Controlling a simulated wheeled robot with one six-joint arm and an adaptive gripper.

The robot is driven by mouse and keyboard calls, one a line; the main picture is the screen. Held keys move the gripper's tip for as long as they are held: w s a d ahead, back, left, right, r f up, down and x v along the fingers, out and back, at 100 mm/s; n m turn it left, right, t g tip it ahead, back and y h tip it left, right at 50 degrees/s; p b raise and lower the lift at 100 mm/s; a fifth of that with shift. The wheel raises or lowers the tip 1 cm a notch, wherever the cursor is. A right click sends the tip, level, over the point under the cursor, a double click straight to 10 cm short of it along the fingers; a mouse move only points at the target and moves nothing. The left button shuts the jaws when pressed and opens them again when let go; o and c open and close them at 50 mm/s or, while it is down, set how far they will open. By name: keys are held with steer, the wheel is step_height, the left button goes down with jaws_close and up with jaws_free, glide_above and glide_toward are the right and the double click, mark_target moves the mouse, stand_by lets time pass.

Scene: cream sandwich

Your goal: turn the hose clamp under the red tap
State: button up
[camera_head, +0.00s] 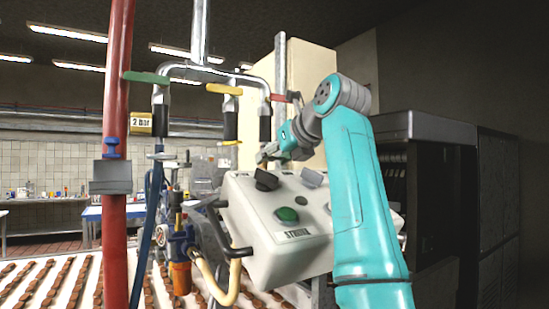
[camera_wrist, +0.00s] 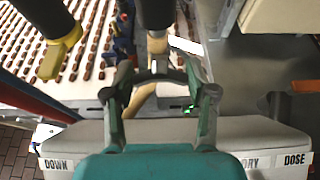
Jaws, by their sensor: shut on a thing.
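The red tap (camera_head: 278,97) is the rightmost of three taps on the steel pipe frame, with a dark hose (camera_head: 265,128) hanging under it. My gripper (camera_head: 264,155) reaches in from the right to the bottom of this hose. In the wrist view, the same hose (camera_wrist: 155,12) comes in from the top and ends in a pale fitting. My gripper (camera_wrist: 158,75) is shut around the hose clamp (camera_wrist: 158,66) at that end.
A yellow clamp (camera_wrist: 52,62) sits under the yellow tap (camera_head: 224,89), left of my gripper. The pale control box (camera_head: 285,240) with a green button stands close below. A red pipe (camera_head: 116,150) rises at left. A conveyor (camera_head: 45,290) with brown sweets lies behind.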

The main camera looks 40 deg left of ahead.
steer(key=o, duration=1.2)
steer(key=shift+c, duration=0.2)
steer(key=shift+d, duration=0.1)
steer(key=v, duration=1.1)
steer(key=shift+s+d+r, duration=0.1)
steer(key=shift+s+d, duration=0.1)
steer(key=shift+d, duration=0.15)
steer(key=shift+d, duration=0.1)
